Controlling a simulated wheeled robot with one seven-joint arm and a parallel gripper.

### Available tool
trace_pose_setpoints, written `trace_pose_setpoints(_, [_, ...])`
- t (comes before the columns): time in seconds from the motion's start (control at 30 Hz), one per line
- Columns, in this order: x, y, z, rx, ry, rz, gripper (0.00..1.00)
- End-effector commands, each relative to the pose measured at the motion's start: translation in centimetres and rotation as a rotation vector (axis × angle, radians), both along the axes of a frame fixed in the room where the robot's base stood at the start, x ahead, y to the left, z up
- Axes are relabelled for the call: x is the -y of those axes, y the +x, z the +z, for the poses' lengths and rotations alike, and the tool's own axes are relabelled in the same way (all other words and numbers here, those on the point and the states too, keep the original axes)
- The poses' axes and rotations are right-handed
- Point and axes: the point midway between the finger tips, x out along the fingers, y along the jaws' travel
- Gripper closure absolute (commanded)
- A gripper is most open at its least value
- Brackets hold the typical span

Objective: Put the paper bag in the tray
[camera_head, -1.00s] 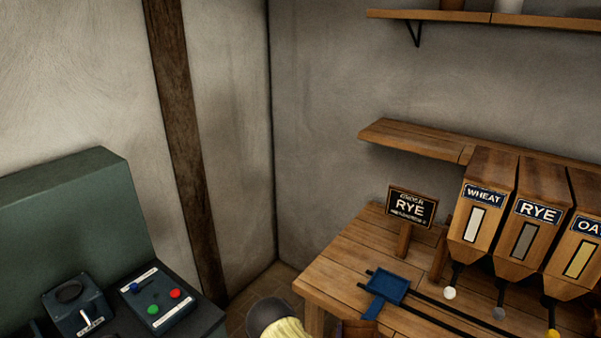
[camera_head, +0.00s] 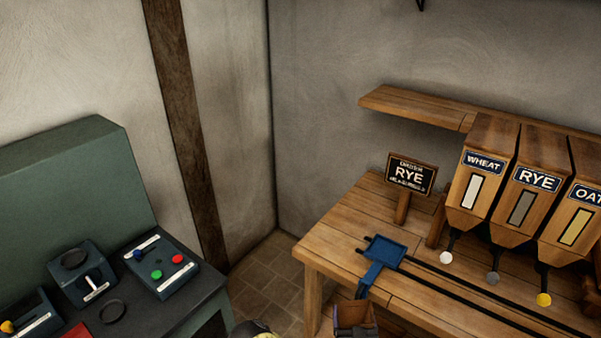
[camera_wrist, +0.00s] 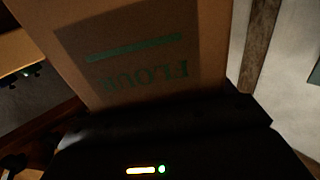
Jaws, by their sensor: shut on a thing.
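The paper bag (camera_wrist: 130,20) fills the middle of the wrist view. It is tan, with a darker panel and green print reading FLOUR upside down. My gripper (camera_wrist: 165,112) is dark and shut on the bag; its fingertips are hard to make out. In the head view, the bag cannot be made out; a piece of my arm shows at the bottom edge. A small blue tray (camera_head: 384,250) with a narrow chute lies on the wooden table, left of the hoppers. I cannot tell if this is the task's tray.
The wooden table (camera_head: 330,240) carries black rails, a RYE sign (camera_head: 410,174) and WHEAT, RYE and OAT hoppers (camera_head: 526,200). A brown open box (camera_head: 354,314) is at the table's front. A green console (camera_head: 70,190) with buttons stands left. Tiled floor (camera_head: 268,280) is free between.

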Motion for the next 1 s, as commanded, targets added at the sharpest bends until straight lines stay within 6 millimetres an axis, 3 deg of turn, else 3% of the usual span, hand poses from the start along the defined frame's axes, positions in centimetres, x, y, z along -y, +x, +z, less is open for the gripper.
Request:
trace_pose_setpoints(0.03, [0.1,0.0,-1.5,-0.002,0.002,-0.004,0.52])
trace_pose_setpoints(0.53, [0.2,0.0,-8.9,-0.002,0.001,-0.005,0.52])
trace_pose_setpoints(0.7, [0.2,0.0,-9.8,-0.001,0.001,-0.005,0.52])
trace_pose_setpoints(1.0, [0.2,0.0,-9.7,-0.002,0.001,-0.005,0.52])
